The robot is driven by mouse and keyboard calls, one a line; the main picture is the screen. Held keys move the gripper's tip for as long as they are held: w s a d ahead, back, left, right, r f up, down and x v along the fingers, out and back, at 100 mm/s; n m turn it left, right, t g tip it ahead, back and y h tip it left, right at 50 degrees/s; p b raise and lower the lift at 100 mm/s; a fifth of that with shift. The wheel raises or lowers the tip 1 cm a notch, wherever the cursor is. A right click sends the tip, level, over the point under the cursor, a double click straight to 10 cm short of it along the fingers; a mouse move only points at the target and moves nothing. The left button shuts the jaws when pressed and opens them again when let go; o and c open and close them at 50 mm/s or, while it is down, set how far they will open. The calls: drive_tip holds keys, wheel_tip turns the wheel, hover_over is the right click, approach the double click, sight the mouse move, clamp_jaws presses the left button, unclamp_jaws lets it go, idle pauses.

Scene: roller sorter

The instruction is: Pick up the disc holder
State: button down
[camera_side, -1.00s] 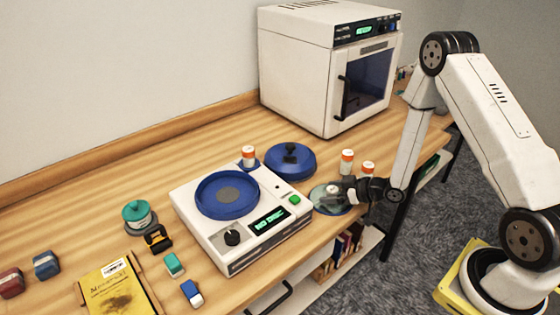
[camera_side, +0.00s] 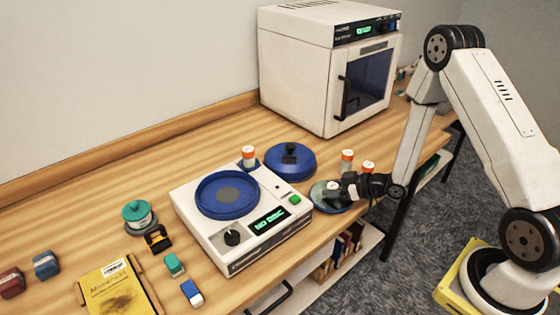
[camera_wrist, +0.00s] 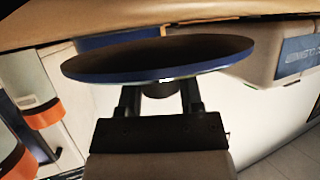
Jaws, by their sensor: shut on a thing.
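The disc holder (camera_side: 322,203) is a round, flat piece with a blue rim and a grey-green top, to the right of the white sorter in the side view. In the wrist view, the disc holder (camera_wrist: 110,67) is seen nearly edge-on, its dark face and blue rim beyond the fingers. My gripper (camera_side: 339,188) is shut on the small hub at its middle. The gripper (camera_wrist: 160,90) has one finger on each side of that hub, which is partly hidden. The gap between holder and bench cannot be judged.
The white sorter (camera_side: 232,262) with a blue bowl and a "NO DISC" display stands left of the holder. A blue lidded dish (camera_side: 290,165) is behind it. Orange-capped bottles (camera_side: 347,160) stand close beside my gripper. A white oven (camera_side: 295,75) is at the back.

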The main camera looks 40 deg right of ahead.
sight(333, 185)
drive_tip(key=shift+r, duration=4.35)
